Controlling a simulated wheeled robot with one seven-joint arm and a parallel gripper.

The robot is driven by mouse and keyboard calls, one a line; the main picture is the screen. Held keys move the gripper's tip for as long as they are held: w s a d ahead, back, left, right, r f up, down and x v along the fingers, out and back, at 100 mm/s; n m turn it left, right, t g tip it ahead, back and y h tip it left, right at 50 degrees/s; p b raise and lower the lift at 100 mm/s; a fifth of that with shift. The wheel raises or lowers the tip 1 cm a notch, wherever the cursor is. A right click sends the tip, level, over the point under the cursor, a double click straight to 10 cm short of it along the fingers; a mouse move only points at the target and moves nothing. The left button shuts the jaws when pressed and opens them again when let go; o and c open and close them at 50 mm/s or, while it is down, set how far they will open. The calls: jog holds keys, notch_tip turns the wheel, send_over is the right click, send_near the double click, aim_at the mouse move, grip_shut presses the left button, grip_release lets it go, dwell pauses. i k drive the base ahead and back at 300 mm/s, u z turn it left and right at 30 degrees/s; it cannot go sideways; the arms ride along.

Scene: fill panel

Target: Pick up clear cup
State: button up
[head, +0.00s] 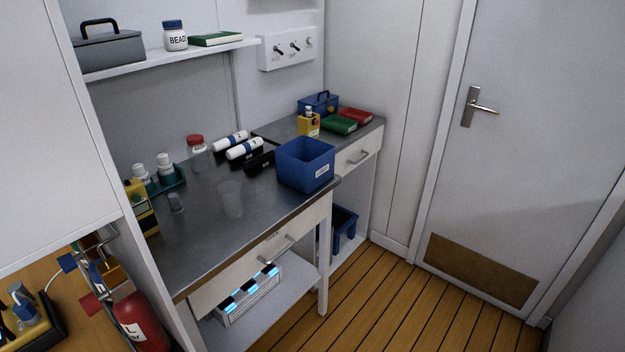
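A clear, see-through cup (231,198) stands upright on the steel-topped bench (215,248), near the middle of the top. It is faint against the grey metal, and nothing touches it. A smaller translucent container (176,203) stands to its left, near the yellow device; I cannot tell exactly what it is. My gripper does not show in the head view.
A blue bin (305,165) stands right of the cup. Behind it are white-and-black cylinders (244,149) and a red-lidded jar (197,153). A teal rack (160,180) and yellow device (142,207) stand left. The bench front is clear; wooden floor (375,300) lies open.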

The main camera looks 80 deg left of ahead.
aim_at(229, 191)
jog(key=u, duration=2.45)
jog(key=i, duration=2.05)
jog(key=u, duration=2.85)
